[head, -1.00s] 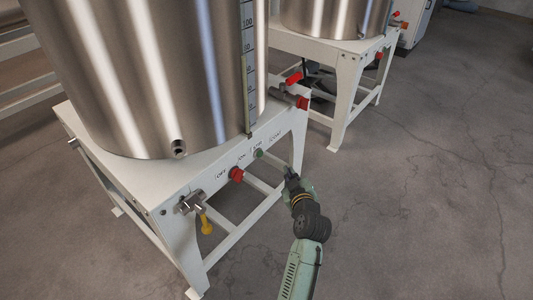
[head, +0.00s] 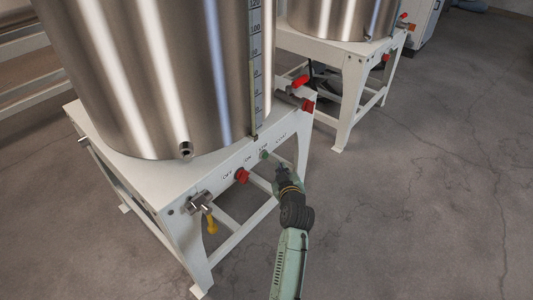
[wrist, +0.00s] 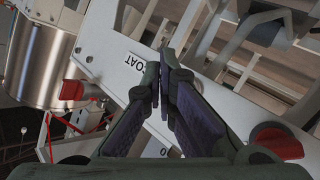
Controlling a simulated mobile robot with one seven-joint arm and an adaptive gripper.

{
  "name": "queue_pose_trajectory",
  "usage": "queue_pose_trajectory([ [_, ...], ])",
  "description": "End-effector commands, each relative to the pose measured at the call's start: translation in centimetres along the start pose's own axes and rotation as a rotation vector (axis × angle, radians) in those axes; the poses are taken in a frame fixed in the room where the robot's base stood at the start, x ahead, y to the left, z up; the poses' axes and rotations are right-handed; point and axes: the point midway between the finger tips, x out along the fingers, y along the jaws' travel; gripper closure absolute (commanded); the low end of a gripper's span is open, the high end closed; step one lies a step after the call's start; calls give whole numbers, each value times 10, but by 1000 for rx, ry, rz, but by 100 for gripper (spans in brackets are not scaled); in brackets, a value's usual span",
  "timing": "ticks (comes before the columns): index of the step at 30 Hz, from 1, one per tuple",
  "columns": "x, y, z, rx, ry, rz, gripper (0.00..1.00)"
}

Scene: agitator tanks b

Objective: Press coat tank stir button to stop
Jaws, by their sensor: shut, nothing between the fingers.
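The large steel tank (head: 150,80) stands on a white frame (head: 160,190) in the head view. The frame's front panel carries a small green button (head: 264,154) under small lettering, right of a red knob (head: 242,175) marked OFF and ON. My gripper (head: 281,168) is shut and empty, pointing at the panel just right of and below the green button. I cannot tell whether it touches the panel. In the wrist view my fingers (wrist: 168,62) are close together over the panel, beside the COAT label (wrist: 134,62). The green button is not visible there, but a red knob (wrist: 276,141) is.
A red-handled valve (head: 300,83) is at the right end. A second tank (head: 335,18) on its own frame stands behind. The floor at right is clear.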

Motion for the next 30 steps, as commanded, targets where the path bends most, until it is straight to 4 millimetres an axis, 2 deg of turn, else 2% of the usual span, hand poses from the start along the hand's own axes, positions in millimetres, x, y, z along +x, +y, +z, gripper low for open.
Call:
queue_pose_trajectory([
  [9,18,-14,-14,-1,0,-1,100],
  [30,20,-15,-14,0,0,-1,100],
])
